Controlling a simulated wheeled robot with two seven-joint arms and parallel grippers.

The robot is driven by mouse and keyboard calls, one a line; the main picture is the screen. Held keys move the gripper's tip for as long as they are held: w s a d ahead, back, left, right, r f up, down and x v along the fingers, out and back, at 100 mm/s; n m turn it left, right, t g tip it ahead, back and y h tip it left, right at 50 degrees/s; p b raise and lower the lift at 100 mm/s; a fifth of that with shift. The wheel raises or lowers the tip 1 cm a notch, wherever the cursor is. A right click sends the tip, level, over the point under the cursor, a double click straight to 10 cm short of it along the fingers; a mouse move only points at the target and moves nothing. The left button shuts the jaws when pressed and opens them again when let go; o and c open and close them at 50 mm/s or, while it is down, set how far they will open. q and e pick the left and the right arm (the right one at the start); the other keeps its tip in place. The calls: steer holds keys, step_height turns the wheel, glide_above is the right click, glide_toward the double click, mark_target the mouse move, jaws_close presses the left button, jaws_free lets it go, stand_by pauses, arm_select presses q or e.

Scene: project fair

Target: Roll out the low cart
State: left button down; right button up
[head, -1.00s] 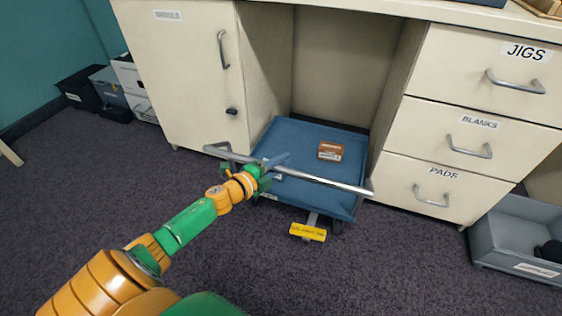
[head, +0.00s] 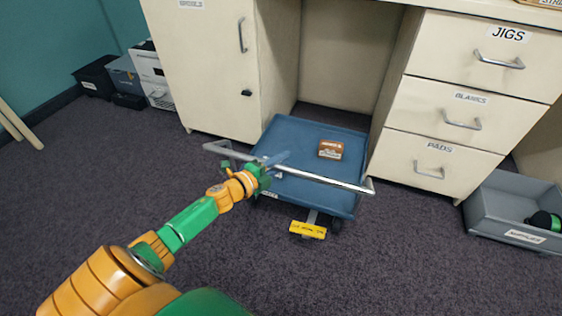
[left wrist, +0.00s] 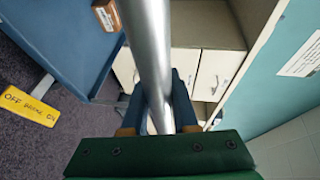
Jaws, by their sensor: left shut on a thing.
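The low cart (head: 290,146) is a blue flat platform with a raised rim and a long silver handle bar (head: 320,179) across its near side. Its rear end is still between the desk's cabinets and its near part stands out over the carpet. My left gripper (head: 268,168) is shut on the bar, left of its middle. In the left wrist view the bar (left wrist: 150,50) runs between the fingers. A yellow brake pedal (head: 308,229) sticks out low at the cart's near side; its lettering also shows in the left wrist view (left wrist: 28,106). My right gripper is out of view.
A small brown box (head: 330,149) lies on the cart. A door cabinet (head: 205,75) flanks the bay at left, a drawer unit (head: 440,110) at right. A grey bin (head: 495,212) stands on the floor at right. The near carpet (head: 420,260) is clear.

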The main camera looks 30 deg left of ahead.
arm_select(q)
steer(key=c, duration=0.7)
jaws_free()
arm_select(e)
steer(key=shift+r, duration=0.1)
arm_select(q)
steer(key=p+v, duration=0.2)
steer(key=v, duration=0.5)
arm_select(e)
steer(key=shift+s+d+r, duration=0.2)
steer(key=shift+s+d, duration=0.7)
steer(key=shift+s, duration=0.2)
